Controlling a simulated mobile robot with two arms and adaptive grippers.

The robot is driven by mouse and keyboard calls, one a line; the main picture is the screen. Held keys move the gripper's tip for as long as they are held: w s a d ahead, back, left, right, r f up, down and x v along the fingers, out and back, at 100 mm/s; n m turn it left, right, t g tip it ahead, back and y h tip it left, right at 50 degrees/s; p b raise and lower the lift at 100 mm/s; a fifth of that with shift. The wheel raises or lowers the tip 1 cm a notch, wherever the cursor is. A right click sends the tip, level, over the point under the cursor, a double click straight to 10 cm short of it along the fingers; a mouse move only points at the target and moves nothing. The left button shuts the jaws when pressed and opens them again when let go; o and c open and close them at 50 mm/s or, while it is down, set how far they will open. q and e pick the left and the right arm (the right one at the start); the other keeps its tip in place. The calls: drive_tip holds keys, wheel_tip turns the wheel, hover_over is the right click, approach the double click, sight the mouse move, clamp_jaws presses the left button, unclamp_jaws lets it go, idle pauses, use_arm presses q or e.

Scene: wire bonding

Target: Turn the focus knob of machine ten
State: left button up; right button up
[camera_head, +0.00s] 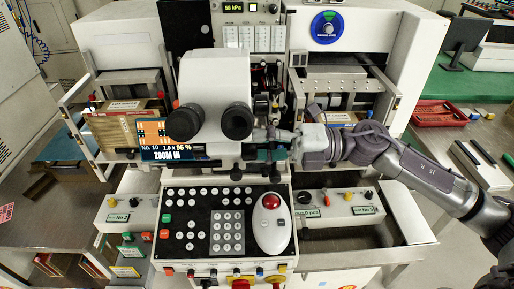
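The focus knob itself is not clearly visible there. My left gripper is not in view.
A keypad panel (180,214) with a white trackball unit (271,222) sits below the microscope. A cardboard-coloured magazine (113,128) is at the left, and a red tray (437,113) lies on the right bench. Side panels with knobs (322,204) flank the keypad.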

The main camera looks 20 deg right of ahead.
idle(0.3)
drive_tip(key=o, duration=1.1)
drive_tip(key=shift+o, duration=0.3)
